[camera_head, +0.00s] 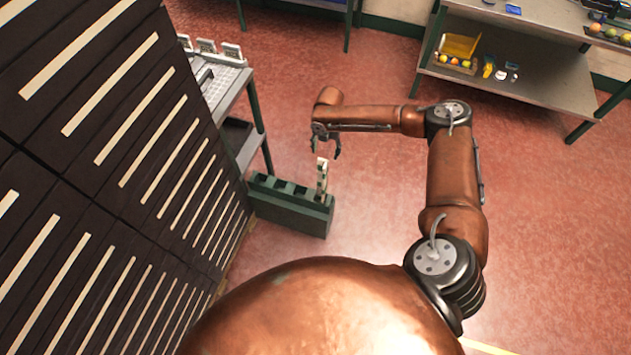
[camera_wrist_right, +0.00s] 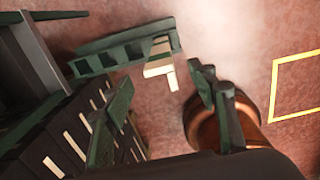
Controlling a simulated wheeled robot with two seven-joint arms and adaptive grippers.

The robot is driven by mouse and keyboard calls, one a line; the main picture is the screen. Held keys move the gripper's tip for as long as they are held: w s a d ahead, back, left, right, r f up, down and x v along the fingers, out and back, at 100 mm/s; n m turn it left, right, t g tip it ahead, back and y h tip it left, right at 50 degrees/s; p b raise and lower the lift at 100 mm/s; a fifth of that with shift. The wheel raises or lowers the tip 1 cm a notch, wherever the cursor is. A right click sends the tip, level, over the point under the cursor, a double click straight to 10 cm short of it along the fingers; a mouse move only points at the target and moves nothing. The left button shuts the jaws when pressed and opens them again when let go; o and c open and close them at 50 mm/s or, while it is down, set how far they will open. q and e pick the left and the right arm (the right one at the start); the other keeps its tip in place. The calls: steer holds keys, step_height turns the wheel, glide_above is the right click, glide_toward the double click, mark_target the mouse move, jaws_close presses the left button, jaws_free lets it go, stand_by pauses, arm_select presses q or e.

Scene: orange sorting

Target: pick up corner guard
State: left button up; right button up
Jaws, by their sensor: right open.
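A cream corner guard (camera_head: 322,180) stands upright in a dark green slotted holder (camera_head: 290,212) near the middle of the head view. In the right wrist view, the corner guard (camera_wrist_right: 160,68) shows as a pale L-like shape at the right part of the holder (camera_wrist_right: 92,66). My right gripper (camera_head: 326,147) is open and empty just above and beyond the corner guard in the head view. In the wrist view its two dark green fingers (camera_wrist_right: 164,84) are spread, with the corner guard between and beyond their tips, apart from both. My left gripper is not in view.
A tall dark rack with pale strips (camera_head: 120,160) fills the left side. A grey shelf (camera_head: 222,92) with white items stands beside it. A metal bench (camera_head: 520,75) with a yellow bin (camera_head: 458,47) and fruit is at upper right. Red floor lies open right of the holder.

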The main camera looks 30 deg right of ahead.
mark_target(323, 164)
steer(key=f+b, duration=0.2)
steer(key=f, duration=0.2)
steer(key=shift+w+a+f+b, duration=0.1)
steer(key=shift+a+f+b, duration=0.05)
steer(key=shift+a+b, duration=0.2)
step_height(323, 164, down, 3)
steer(key=shift+w+f+b, duration=0.1)
steer(key=shift+b, duration=1.05)
step_height(323, 164, down, 2)
steer(key=shift+f+b, duration=0.1)
steer(key=shift+b, duration=0.25)
steer(key=shift+f, duration=0.3)
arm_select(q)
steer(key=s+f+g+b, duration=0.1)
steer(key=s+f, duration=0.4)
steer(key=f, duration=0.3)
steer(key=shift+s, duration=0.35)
arm_select(e)
steer(key=f, duration=0.5)
steer(key=shift+s, duration=0.2)
steer(key=c, duration=0.6)
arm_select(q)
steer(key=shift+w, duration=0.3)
arm_select(e)
jaws_close()
